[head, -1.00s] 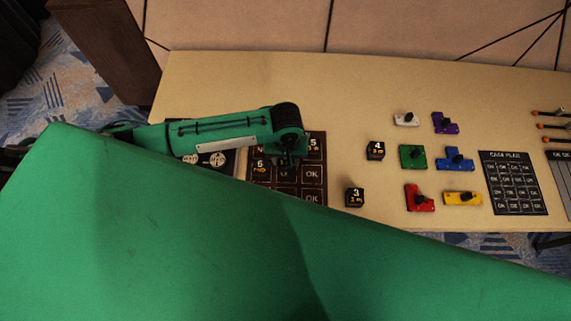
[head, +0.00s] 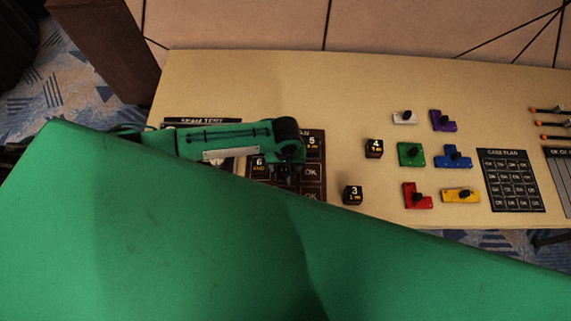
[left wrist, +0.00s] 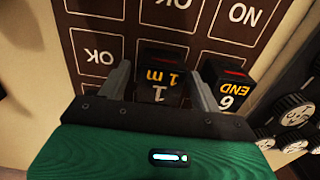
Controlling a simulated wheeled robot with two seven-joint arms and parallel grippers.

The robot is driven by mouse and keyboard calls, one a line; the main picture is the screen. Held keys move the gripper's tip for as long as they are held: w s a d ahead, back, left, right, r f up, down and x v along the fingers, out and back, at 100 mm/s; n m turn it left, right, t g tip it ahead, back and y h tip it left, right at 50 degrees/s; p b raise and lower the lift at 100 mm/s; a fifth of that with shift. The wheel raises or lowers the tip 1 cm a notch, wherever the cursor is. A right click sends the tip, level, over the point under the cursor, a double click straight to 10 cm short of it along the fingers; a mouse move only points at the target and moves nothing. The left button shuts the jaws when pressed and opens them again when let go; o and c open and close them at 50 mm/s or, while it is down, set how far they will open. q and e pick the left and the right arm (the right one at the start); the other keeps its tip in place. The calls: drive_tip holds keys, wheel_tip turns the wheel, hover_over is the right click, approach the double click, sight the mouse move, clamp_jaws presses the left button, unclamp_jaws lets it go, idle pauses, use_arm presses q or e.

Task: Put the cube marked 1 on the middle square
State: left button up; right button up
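I cannot tell whether the cube touches the board. The cube marked 6 (left wrist: 235,88) stands close to the right finger in the left wrist view. My right gripper is in no view.
The cube marked 5 (head: 313,146) is on the board's top right. Cubes marked 4 (head: 374,148) and 3 (head: 352,194) stand right of the board. Coloured knobbed blocks (head: 411,154) and a dark card (head: 515,181) lie further right. A dial panel (left wrist: 295,112) is beside cube 6.

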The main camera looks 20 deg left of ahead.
use_arm(q)
drive_tip(key=shift+r, duration=0.55)
wheel_tip(320, 180, up, 11)
drive_tip(key=b, duration=0.2)
idle(0.5)
